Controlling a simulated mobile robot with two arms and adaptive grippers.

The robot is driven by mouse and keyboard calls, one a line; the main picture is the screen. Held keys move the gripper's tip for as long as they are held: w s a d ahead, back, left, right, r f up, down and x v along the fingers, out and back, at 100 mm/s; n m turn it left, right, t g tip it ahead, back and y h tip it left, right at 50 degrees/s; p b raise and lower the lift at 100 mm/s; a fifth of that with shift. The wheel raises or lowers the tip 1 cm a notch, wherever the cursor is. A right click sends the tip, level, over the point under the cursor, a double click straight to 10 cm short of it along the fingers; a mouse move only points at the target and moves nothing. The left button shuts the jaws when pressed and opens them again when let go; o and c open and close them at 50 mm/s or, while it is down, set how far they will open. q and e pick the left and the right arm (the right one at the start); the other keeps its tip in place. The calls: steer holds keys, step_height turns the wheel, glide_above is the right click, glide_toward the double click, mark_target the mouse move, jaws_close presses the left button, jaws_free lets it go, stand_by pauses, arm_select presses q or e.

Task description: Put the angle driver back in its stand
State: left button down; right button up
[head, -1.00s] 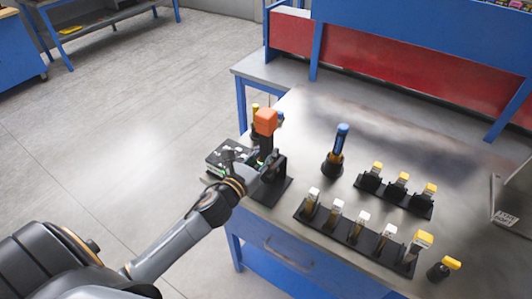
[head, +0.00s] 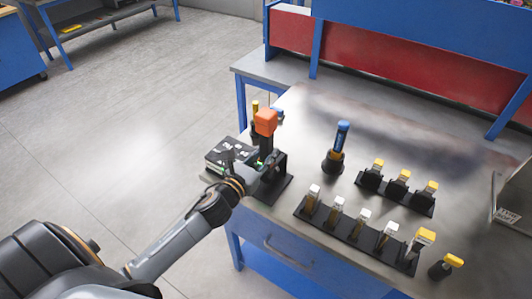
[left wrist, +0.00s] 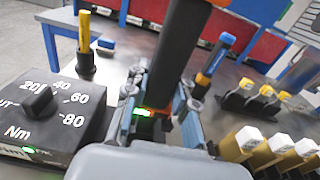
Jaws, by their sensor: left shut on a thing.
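The angle driver (head: 265,123), a dark tool with an orange block-shaped top, stands roughly upright at the table's left edge. My left gripper (head: 257,160) is shut on its dark body below the orange part. In the left wrist view the dark body (left wrist: 179,55) rises between the fingers (left wrist: 158,118), with a small green light low beside it. A black stand (head: 279,185) is right at the gripper, partly hidden by it. I cannot tell whether the driver's lower end is seated in it. My right gripper is not in view.
A dial box marked Nm (left wrist: 45,115) sits left of the gripper, with a yellow-handled tool (left wrist: 84,45) behind. A blue-handled tool (head: 340,140) stands to the right. Black racks (head: 345,238) hold several yellow- and white-topped pieces. The table's back middle is clear.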

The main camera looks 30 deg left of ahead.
arm_select(q)
steer(key=shift+r, duration=0.1)
steer(key=c, duration=1)
jaws_free()
steer(key=shift+s+f, duration=0.1)
steer(key=shift+f, duration=0.25)
steer(key=s, duration=0.8)
steer(key=s+a+r, duration=0.1)
steer(key=s, duration=0.3)
